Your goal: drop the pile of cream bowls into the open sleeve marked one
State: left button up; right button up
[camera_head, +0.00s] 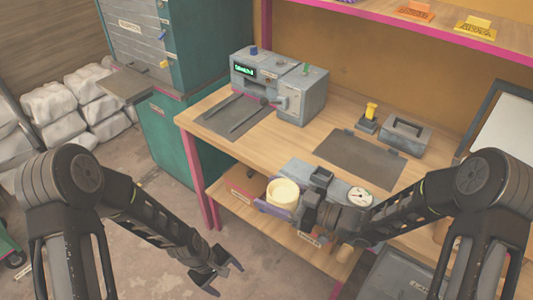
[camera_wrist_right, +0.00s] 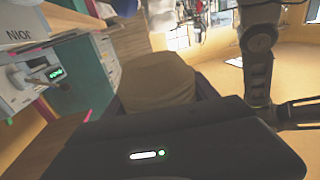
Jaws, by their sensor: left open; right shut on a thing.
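The pile of cream bowls (camera_head: 283,190) is held in front of the workbench, over the lower shelf. My right gripper (camera_head: 279,200) is shut on it, with a purple finger along its near side. In the right wrist view the pile (camera_wrist_right: 156,82) is a shaded tan round shape beyond the dark gripper body. My left gripper (camera_head: 222,278) is open and empty, low over the floor. I cannot make out a sleeve marked one. The lower shelf has a red label (camera_head: 241,196) at its left, too small to read; my right gripper and arm cover part of that shelf.
A grey machine (camera_head: 300,98) with a green display stands on the workbench (camera_head: 212,120). A dark mat (camera_head: 360,158), a yellow-handled stamp (camera_head: 369,118) and a grey case (camera_head: 405,135) lie right of it. A teal cabinet (camera_head: 172,130) stands at left. White sacks (camera_head: 50,102) lie beyond.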

pick_arm(q)
jog(key=w+d+r+n, duration=0.2)
jog(key=w+r+n, duration=0.2)
jog(key=w+r, duration=0.45)
notch_tip(320, 180, up, 33)
jog(key=n, duration=0.9)
send_over(283, 190)
jog(key=s+a, duration=0.1)
jog(key=a, duration=0.3)
jog(key=shift+s+f, duration=0.1)
jog(key=shift+f, duration=0.05)
jog(key=shift+f, duration=0.1)
jog(key=x, duration=1.2)
jog(key=shift+w+a, duration=0.15)
jog(key=shift+w, duration=0.15)
jog(key=shift+c, duration=0.2)
